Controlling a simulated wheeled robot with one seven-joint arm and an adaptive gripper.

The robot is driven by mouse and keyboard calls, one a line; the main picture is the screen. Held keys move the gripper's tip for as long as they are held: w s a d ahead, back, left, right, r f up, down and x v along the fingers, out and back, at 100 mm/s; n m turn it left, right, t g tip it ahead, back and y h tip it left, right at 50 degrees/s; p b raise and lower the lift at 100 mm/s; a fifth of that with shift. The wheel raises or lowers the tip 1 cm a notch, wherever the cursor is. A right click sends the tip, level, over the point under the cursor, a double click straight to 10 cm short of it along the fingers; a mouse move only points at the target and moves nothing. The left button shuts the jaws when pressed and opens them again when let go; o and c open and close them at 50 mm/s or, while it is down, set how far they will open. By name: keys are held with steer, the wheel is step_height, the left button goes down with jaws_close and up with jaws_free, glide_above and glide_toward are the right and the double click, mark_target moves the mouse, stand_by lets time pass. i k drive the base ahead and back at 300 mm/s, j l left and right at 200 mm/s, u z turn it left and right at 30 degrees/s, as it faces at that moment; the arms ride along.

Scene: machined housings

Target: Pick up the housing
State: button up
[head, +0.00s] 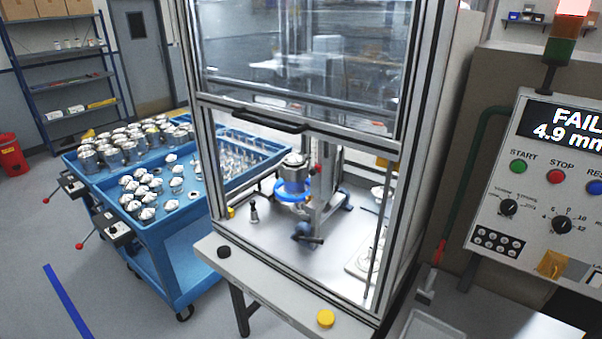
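A silver metal housing (294,172) stands upright in a test fixture inside the framed glass cabinet. A bright blue ring (292,191) surrounds its lower part. The fixture's metal post (328,190) rises close to its right side. Many similar silver housings (113,155) stand in groups on the blue cart (182,226) to the left of the cabinet. Which housing the task means cannot be told from this view. My gripper is not in view.
The cabinet's glass door (300,65) is raised, leaving the lower front open below its handle (256,121). A yellow button (325,318) and a black button (224,252) sit on the front ledge. The control panel (540,190) at right reads FAIL, 4.9 mm.

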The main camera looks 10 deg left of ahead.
mark_target(295, 169)
steer(key=i+j+z, duration=0.2)
steer(key=j, duration=0.8)
steer(key=i+j+z, duration=0.2)
steer(key=j, duration=0.8)
steer(key=i+j+z, duration=0.15)
steer(key=j, duration=0.9)
steer(key=i+j+z, duration=0.2)
steer(key=j, duration=0.9)
steer(key=k+l, duration=0.05)
